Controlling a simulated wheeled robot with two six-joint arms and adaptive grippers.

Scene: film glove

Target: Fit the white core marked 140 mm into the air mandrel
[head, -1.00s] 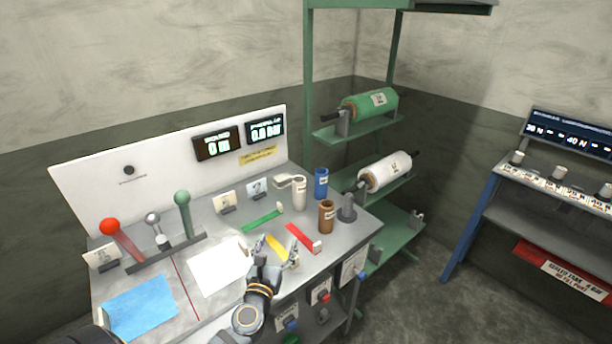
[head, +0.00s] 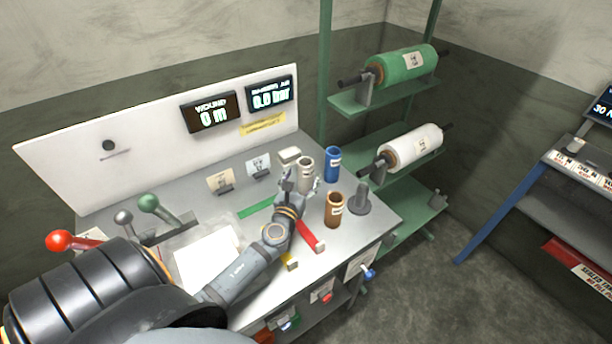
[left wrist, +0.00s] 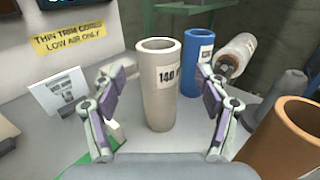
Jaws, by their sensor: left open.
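The white core marked 140 mm (head: 305,168) stands upright on the grey bench. In the left wrist view the core (left wrist: 158,100) shows its open top and label. My left gripper (head: 298,183) is open just in front of it, its fingers toward either side of the core in the wrist view; I cannot tell whether they touch it. A grey upright post on a wide base (head: 361,197) stands at the bench's right edge; I cannot tell for sure that it is the air mandrel. My right gripper is not in view.
A blue core (head: 333,163) stands close behind the white core, and a brown core (head: 333,210) to its front right. Red (head: 308,236) and green (head: 258,209) strips lie on the bench. Green (head: 408,64) and white (head: 414,146) film rolls sit on the rack.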

